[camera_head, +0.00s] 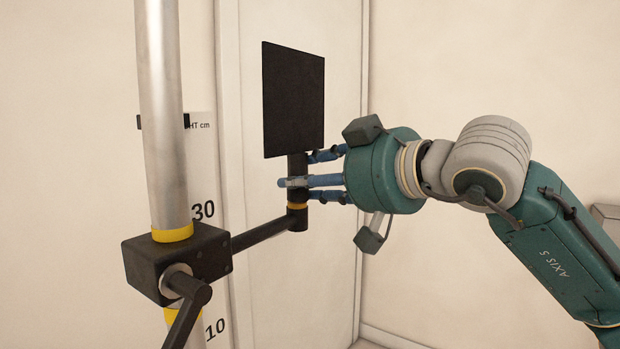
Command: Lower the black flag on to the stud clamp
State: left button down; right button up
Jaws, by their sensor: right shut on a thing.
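The black flag (293,98) is a flat dark panel standing upright on a short black post. My right gripper (300,182) comes in from the right and is shut on this post, just below the panel. One blue finger crosses the front of the post; the others are partly hidden by it. The stud clamp (190,262) is a black block on the silver pole, with a black side arm reaching up right to the foot of the post. A yellow ring (297,206) shows at that foot. The post and arm end look in line, but how far they are seated is hidden. My left gripper is not in view.
The silver pole (161,110) stands upright at the left, with yellow bands and a crank handle (187,310) at the clamp. A height scale (202,180) in cm stands behind it. A pale panelled wall is behind the flag. A grey box edge (605,215) shows at far right.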

jog(key=shift+w+d+f, duration=0.1)
jog(key=shift+d+f, duration=0.05)
jog(key=shift+f, duration=0.4)
